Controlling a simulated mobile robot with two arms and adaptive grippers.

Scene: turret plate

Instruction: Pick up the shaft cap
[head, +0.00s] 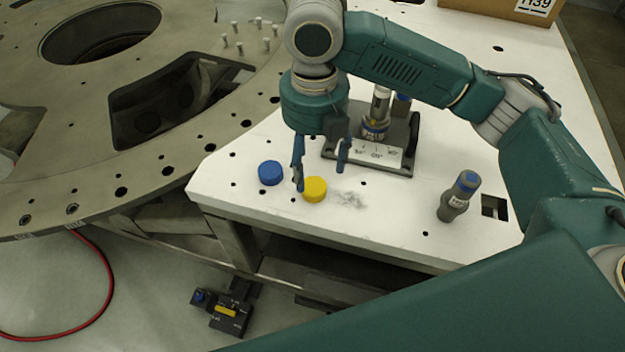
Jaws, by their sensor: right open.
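Two round caps lie on the white table (385,222) near its front left corner: a blue cap (271,173) and a yellow cap (315,189). The picture does not show which one is the shaft cap. My right gripper (319,180) points down over the table, open, with its fingers apart and nothing seen between them. Its left finger comes down between the two caps in the picture, close to the yellow cap. I cannot tell whether it touches. My left gripper is not in view.
A dark fixture (408,150) with a cylindrical tool stands behind the gripper. A grey tool with a blue top (459,196) stands at the right. A large metal ring plate (60,145) with holes and pegs fills the left. A black device (226,308) is on the floor.

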